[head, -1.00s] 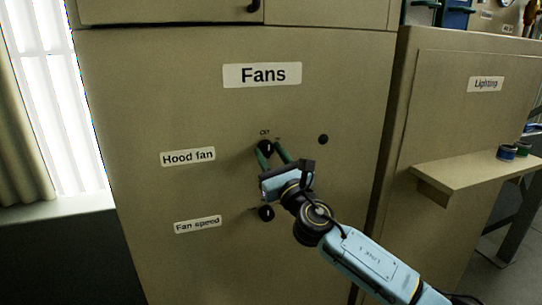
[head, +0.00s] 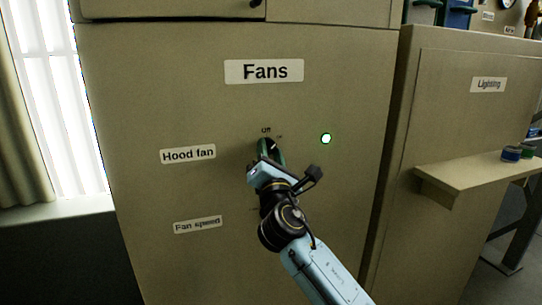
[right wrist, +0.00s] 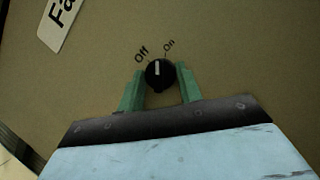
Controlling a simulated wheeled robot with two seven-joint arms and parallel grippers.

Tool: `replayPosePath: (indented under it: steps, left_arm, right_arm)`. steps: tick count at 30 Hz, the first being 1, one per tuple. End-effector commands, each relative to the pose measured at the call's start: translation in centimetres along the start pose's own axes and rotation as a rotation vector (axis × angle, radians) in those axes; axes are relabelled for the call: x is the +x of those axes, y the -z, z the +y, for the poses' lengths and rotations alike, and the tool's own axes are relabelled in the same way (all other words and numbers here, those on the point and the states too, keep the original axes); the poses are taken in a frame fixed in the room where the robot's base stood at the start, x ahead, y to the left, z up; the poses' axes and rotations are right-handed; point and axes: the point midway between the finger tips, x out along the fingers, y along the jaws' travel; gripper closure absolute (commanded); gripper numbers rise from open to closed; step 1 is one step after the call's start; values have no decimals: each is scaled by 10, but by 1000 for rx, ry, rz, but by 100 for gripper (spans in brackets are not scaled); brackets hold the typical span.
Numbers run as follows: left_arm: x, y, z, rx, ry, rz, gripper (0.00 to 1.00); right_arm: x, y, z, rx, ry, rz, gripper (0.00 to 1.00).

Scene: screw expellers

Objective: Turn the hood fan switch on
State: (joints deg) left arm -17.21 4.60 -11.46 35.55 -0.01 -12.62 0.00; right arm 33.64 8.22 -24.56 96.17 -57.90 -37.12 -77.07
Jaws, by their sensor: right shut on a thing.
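The hood fan switch is a round black knob (head: 271,145) with a white pointer on the tan panel, right of the "Hood fan" label (head: 188,154). My right gripper (head: 270,153) is shut on this knob, a green finger on each side. The right wrist view shows the knob (right wrist: 160,74) between the fingers, with "Off" and "On" marks above it. A round lamp (head: 326,139) right of the knob is lit green. My left gripper is not in view.
The "Fan speed" label (head: 198,225) is lower on the panel; its knob is hidden behind my right arm. A shelf (head: 470,172) with small round items juts out from the "Lighting" cabinet at the right. A bright window is at the left.

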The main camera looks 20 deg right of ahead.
Motion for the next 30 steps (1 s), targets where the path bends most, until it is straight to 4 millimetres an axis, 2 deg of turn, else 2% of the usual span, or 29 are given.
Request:
replayPosePath:
  steps: [12, 29, 30]
  left_arm:
    - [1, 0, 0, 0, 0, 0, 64]
    - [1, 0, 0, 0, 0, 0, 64]
    - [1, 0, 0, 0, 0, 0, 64]
  right_arm:
    - [0, 0, 1, 179, 78, -14, 88]
    - [0, 0, 2, 207, 88, -16, 88]
    - [0, 0, 2, 206, 88, -16, 61]
